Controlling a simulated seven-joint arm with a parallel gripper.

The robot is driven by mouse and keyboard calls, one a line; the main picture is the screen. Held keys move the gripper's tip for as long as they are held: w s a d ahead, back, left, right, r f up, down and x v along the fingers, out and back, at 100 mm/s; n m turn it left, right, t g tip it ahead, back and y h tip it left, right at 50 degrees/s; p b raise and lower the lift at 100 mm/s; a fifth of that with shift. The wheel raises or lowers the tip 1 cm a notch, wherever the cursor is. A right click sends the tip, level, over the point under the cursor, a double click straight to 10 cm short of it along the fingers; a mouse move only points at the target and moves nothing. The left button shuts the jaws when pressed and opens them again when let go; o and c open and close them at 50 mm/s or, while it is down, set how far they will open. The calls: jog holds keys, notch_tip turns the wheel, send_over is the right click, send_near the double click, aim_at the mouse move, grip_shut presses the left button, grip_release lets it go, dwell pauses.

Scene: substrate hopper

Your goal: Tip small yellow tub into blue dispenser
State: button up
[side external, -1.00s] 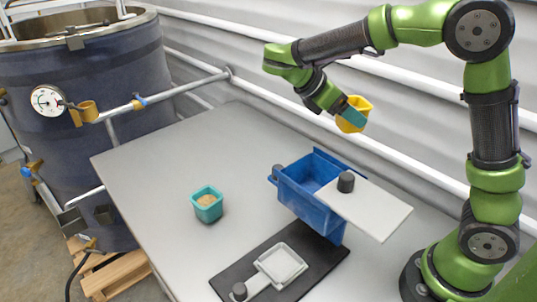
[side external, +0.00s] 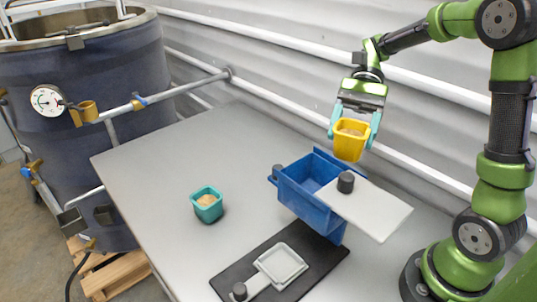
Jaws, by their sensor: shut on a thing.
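The small yellow tub (side external: 349,147) is in the air above the back right of the blue dispenser, apart from it. It is close to upright, with tan grainy material showing at its top. My gripper (side external: 354,127) points down and is shut on the tub, with a teal finger on each side. The blue dispenser (side external: 309,203) stands on the table. Its top is partly open at the left, and a white lid plate (side external: 375,212) with a dark knob covers its right part and sticks out to the right.
A teal tub (side external: 207,205) with tan material stands left of the dispenser. A dark mat (side external: 301,270) under the dispenser bears a small white tray (side external: 281,265). The table's left part (side external: 160,165) is clear. A wall with white pipes (side external: 440,92) runs close behind my gripper.

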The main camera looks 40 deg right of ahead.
aim_at(335, 136)
jog(key=m+t, duration=0.1)
jog(key=a+r+m+t, duration=0.1)
jog(key=m+t, duration=0.1)
jog(key=shift+m+y, duration=0.3)
jog(key=shift+y, duration=0.1)
jog(key=a+m+t, duration=0.3)
jog(key=a+r+m+t, duration=0.1)
jog(key=m, duration=0.1)
jog(key=shift+s+a+t+h, duration=0.1)
jog(key=shift+a+t+h, duration=0.25)
jog(key=shift+t+h, duration=0.05)
jog(key=shift+s+a+f+m+t, duration=0.15)
jog(key=shift+a+m+t, duration=0.2)
jog(key=shift+a, duration=0.2)
jog(key=a+n+y, duration=0.1)
jog(key=n, duration=0.8)
jog(key=a+n+t+y, duration=0.1)
jog(key=n, duration=0.7)
jog(key=a+n+y, duration=0.1)
jog(key=n, duration=0.8)
jog(key=shift+a+r+n+t, duration=0.1)
jog(key=shift+r+n+t, duration=0.15)
jog(key=shift+n, duration=0.1)
